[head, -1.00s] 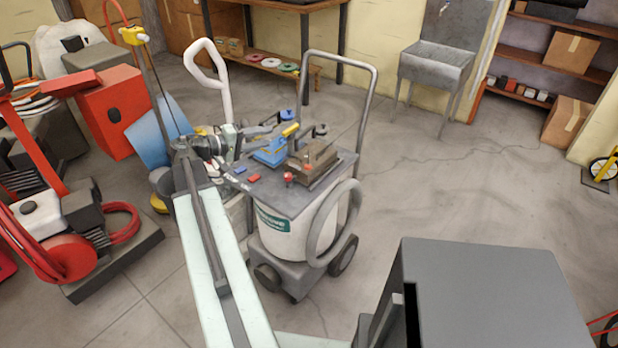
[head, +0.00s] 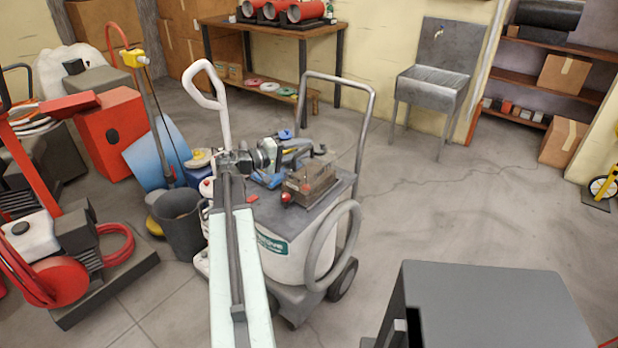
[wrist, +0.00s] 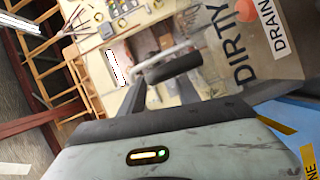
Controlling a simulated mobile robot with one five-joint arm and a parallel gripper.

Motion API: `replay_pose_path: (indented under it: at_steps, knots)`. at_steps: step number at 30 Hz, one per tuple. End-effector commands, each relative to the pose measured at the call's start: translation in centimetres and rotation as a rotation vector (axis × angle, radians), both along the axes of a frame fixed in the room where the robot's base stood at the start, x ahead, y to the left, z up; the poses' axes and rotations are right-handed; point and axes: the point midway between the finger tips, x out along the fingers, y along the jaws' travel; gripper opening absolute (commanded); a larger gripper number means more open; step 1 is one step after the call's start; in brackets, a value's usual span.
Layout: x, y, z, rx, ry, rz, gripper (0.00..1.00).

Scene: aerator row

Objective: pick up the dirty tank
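The dirty tank is a brownish, see-through box (head: 312,182) on top of the grey wheeled cart (head: 268,208). In the wrist view its clear wall, marked DIRTY and DRAIN (wrist: 240,50), fills the upper right. Its wire handle with a black grip (wrist: 174,68) shows just beyond my fingers. My gripper (head: 312,150) is at the tank's top, at about handle height. In the wrist view my fingers (wrist: 200,92) look apart, with the black grip ahead of them; I see no clear contact. My arm hides part of the cart top.
A blue thing (wrist: 290,130) with a yellow label is close at the wrist view's right edge. The cart has a tall push handle (head: 370,110) and a hose loop (head: 318,255). A dark bucket (head: 180,222) stands left. Floor on the right is open before the sink (head: 432,80).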

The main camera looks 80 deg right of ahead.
Motion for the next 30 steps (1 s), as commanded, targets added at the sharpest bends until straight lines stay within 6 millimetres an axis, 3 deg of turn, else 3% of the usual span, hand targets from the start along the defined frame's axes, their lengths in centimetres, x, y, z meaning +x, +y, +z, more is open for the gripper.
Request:
replay_pose_path:
  at_steps: [5, 10, 30]
  knots:
    - [-0.11, -0.12, 0.0, 0.0, 0.0, 0.001, 0.39]
    - [-0.11, -0.11, 0.0, 0.0, 0.0, 0.0, 0.0]
    - [-0.17, -0.08, -0.08, 0.001, -0.002, -0.001, 0.0]
